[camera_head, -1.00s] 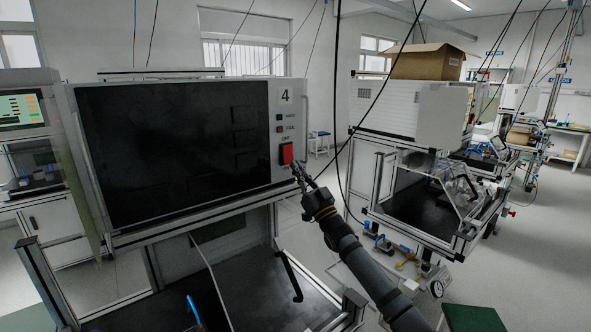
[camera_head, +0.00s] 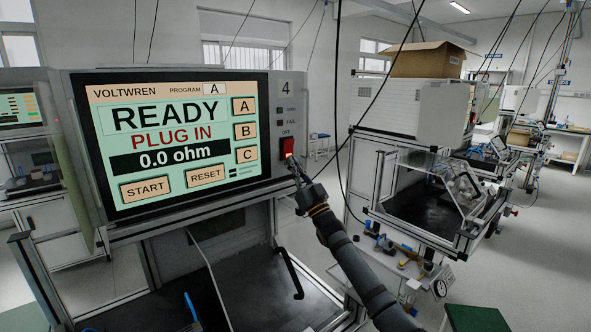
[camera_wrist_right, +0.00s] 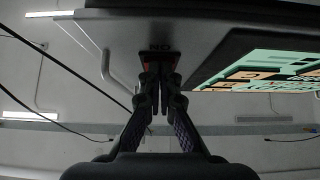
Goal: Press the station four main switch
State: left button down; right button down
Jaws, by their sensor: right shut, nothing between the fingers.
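The station four main switch (camera_head: 288,146) is a red rocker on the right side of the grey panel, below the number 4 (camera_head: 286,85). My right gripper (camera_head: 290,158) is shut and empty, with its fingertips at the lower part of the switch. In the right wrist view the closed fingertips (camera_wrist_right: 157,62) meet just in front of the red switch (camera_wrist_right: 160,50), which they partly cover. The station screen (camera_head: 180,140) is lit and reads READY, PLUG IN, 0.0 ohm, with START, RESET, A, B and C buttons. My left gripper is out of view.
Below the screen is a dark work surface (camera_head: 255,285) with a black handle (camera_head: 290,272). To the right stands another station with a clear cover (camera_head: 425,175) and a cardboard box (camera_head: 418,60) on top. Black cables hang across the view.

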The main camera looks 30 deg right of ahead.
jog(key=shift+y, duration=0.3)
jog(key=r, duration=0.9)
jog(key=shift+w+a+r, duration=0.1)
jog(key=shift+w+r, duration=0.15)
jog(key=shift+r, duration=0.15)
jog(key=shift+s+r, duration=0.15)
jog(key=shift+s, duration=0.15)
jog(key=shift+w, duration=0.15)
jog(key=shift+f, duration=0.2)
